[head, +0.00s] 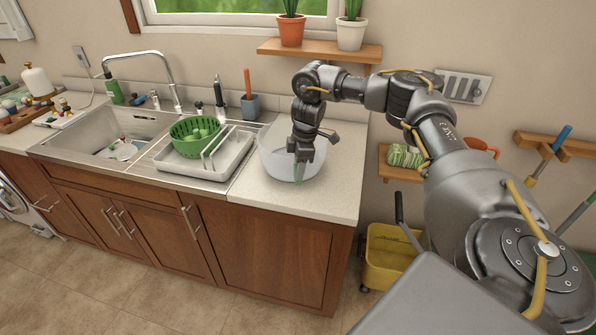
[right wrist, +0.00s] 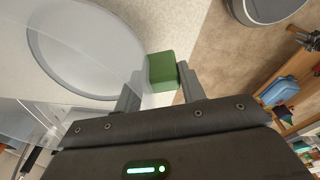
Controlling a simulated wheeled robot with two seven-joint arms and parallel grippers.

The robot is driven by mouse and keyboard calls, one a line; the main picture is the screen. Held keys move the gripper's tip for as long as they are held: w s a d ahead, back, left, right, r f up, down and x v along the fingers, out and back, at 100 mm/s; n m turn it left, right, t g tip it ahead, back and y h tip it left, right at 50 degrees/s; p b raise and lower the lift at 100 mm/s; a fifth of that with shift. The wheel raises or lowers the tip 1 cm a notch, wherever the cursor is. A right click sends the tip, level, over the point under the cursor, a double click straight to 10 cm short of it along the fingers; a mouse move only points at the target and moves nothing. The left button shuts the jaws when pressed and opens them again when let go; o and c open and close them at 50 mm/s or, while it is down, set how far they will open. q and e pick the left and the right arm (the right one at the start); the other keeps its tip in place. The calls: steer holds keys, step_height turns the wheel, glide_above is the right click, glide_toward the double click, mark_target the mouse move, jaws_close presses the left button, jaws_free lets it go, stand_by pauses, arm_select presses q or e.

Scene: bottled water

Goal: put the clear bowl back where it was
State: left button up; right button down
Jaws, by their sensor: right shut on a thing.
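The clear bowl (head: 272,160) stands upright on the counter to the right of the dish rack. In the right wrist view the bowl (right wrist: 85,50) fills the left side, close beside the fingers. My right gripper (head: 299,172) points down at the bowl's near right side. I cannot tell whether the fingers touch the bowl. My left gripper is not in view.
The counter (head: 335,195) has bare room right of and in front of the bowl. The dish rack (head: 225,160) with a green colander (head: 190,140) stands to its left, by the sink (head: 95,130). A shelf with potted plants (head: 320,52) is above. A yellow bucket (head: 385,262) stands on the floor.

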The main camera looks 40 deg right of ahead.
step_height(320, 180, down, 2)
steer(key=shift+w+f, duration=0.1)
steer(key=shift+a, duration=0.1)
steer(key=c, duration=0.8)
jaws_free()
steer(key=shift+f, duration=0.1)
steer(key=shift+c, duration=0.2)
steer(key=shift+r, duration=0.55)
step_height(320, 180, up, 11)
steer(key=s+d, duration=0.1)
steer(key=shift+s+d, duration=0.1)
